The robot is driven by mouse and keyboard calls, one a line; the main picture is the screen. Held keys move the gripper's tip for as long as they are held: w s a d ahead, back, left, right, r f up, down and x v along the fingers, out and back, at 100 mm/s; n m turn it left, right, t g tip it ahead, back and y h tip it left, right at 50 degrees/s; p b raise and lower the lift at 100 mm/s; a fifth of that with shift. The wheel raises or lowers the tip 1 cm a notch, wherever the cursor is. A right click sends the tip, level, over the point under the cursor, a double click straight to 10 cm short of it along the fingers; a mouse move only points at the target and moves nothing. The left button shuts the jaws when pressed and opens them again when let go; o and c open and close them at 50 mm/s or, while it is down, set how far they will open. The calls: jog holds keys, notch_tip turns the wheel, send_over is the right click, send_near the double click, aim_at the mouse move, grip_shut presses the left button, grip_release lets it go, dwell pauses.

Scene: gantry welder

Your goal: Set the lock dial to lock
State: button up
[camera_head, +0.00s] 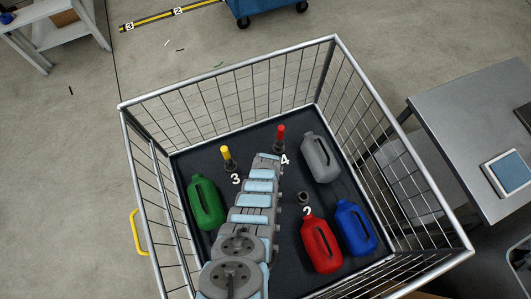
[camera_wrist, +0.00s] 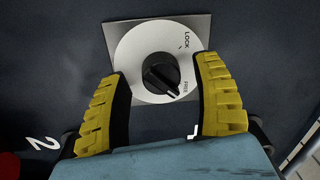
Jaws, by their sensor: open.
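In the wrist view, the lock dial is a white disc (camera_wrist: 130,62) on a square grey plate (camera_wrist: 196,25), with a black knob (camera_wrist: 160,73) at its centre. "LOCK" is printed at the disc's upper right and "FREE" at its lower right. The knob's pointer end faces lower right, towards "FREE". My gripper (camera_wrist: 158,74) is open, its two yellow-padded fingers left and right of the dial, with the knob between them in the picture. I cannot tell whether they touch the disc. In the head view the dial and my fingers are hidden by my arm.
A wire-walled crate (camera_head: 230,85) surrounds my arm. Inside are green (camera_head: 206,203), red (camera_head: 321,245), blue (camera_head: 355,228) and grey (camera_head: 321,158) bottles. A yellow-topped post (camera_head: 226,154) and red-topped post (camera_head: 281,134) stand near the far end. A metal table (camera_head: 470,110) is outside right.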

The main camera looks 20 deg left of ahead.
jog(key=shift+f, duration=0.35)
grip_shut()
